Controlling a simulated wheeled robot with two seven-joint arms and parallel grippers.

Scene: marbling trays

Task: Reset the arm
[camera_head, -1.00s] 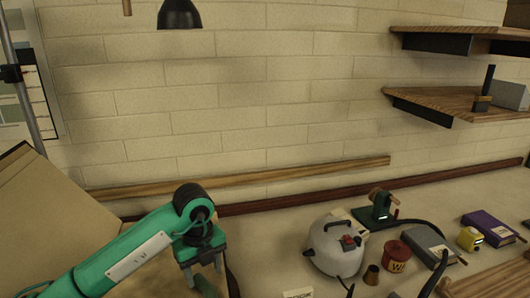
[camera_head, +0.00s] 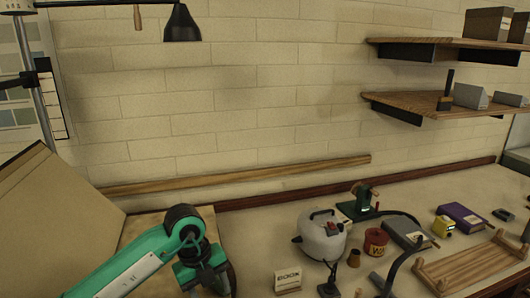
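My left arm comes in from the lower left, green with a black wrist joint. Its gripper (camera_head: 205,284) points down near the bottom edge, over the near part of the bench. The fingers look spread apart, with their tips close to the frame edge. I see nothing clearly held between them. A dark curved thing lies just right of the gripper, partly hidden by it. My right gripper is not in view.
Right of the gripper stand a small labelled box (camera_head: 288,281), a white kettle-like pot (camera_head: 322,240), a red tin (camera_head: 376,240), a grey book (camera_head: 404,233), a purple book (camera_head: 462,217) and a wooden rack (camera_head: 470,263). A large tan board (camera_head: 60,215) leans at left. A black lamp (camera_head: 182,24) hangs above.

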